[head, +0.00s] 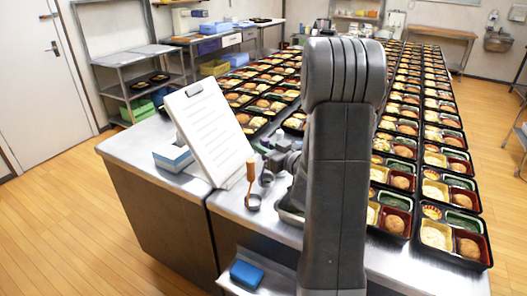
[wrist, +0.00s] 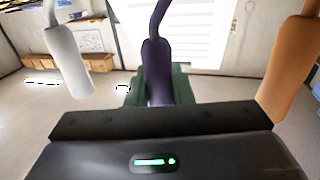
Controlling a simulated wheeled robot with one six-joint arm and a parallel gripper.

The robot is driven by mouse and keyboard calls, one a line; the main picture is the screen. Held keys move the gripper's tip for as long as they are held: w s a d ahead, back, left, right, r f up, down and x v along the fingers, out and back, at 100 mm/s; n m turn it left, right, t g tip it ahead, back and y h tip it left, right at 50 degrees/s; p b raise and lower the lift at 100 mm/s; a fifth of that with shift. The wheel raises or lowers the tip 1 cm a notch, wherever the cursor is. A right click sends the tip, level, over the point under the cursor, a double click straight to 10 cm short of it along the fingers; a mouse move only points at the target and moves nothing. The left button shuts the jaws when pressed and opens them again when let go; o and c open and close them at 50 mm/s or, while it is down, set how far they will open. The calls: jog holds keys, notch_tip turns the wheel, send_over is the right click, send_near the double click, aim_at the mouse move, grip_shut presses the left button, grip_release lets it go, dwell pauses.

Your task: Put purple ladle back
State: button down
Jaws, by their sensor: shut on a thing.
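In the head view my gripper (head: 281,160) is partly hidden by my arm, beside the orange-handled ladle (head: 251,172). Whether the purple ladle hangs on anything is hidden.
A white clipboard sheet (head: 209,130) leans on the metal counter (head: 135,150), near a blue-and-white box (head: 173,157). Rows of filled bento trays (head: 455,235) cover the table behind and to the right. A blue sponge-like block (head: 247,274) lies on a low shelf in front.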

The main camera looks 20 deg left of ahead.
jog(key=shift+f, duration=0.75)
jog(key=c, duration=1.3)
grip_release()
jog(key=shift+r, duration=0.2)
jog(key=b+v, duration=0.1)
jog(key=v, duration=1.1)
jog(key=shift+f+b, duration=0.15)
jog(key=shift+b, duration=0.15)
